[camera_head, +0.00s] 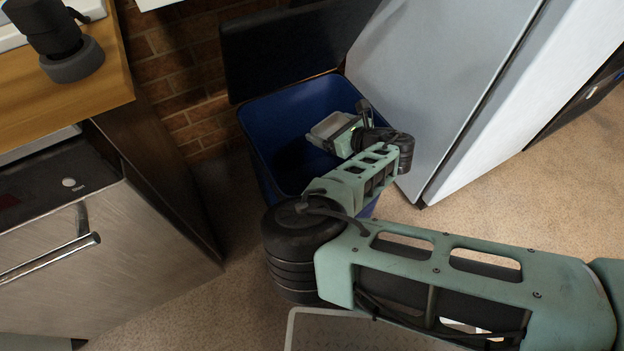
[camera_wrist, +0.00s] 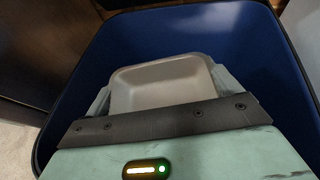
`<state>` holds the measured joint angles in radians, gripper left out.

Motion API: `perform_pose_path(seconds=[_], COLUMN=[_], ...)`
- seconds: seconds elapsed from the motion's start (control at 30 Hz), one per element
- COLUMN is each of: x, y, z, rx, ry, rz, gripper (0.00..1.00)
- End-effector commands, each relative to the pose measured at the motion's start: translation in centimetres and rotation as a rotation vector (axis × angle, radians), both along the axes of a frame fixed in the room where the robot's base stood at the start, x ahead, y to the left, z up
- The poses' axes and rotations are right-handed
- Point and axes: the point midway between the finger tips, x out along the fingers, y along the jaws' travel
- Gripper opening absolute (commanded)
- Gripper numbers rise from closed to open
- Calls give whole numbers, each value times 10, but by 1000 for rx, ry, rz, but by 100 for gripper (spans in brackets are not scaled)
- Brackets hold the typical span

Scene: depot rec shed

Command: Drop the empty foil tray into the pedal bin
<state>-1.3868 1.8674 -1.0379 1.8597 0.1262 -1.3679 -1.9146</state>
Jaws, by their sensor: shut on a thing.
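The foil tray (camera_head: 328,126) is a small, shallow, grey rectangular tray with a raised rim. My gripper (camera_head: 335,134) is shut on it and holds it over the open mouth of the pedal bin (camera_head: 287,112). The bin is blue inside, with its dark lid (camera_head: 290,45) raised at the back. In the wrist view the tray (camera_wrist: 162,84) sits between my gripper's fingers (camera_wrist: 160,95), with the blue bin wall (camera_wrist: 215,40) around and beyond it. The tray looks empty. The bin's floor is mostly hidden, and I cannot tell the tray's height relative to the rim.
A tall pale grey cabinet or fridge (camera_head: 440,80) stands close to the right of the bin. A wooden counter (camera_head: 100,85) with a steel-fronted appliance (camera_head: 110,260) below is at the left. A brick wall (camera_head: 185,70) is behind. Carpeted floor (camera_head: 500,190) is clear at the right.

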Motion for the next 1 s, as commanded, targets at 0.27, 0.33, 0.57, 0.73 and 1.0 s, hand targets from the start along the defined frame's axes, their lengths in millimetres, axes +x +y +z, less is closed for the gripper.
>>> perform_pose_path(seconds=[0.27,0.33,0.57,0.73,1.0], x=[0,0,0,-1,-25], y=[0,0,0,-2,-30], z=[-14,-14,-13,-13,4], rx=[1,1,1,-1,-4], ry=[-1,-1,-1,-1,1], rz=[-1,-1,-1,-2,-5], gripper=[68,68,100,100,100])
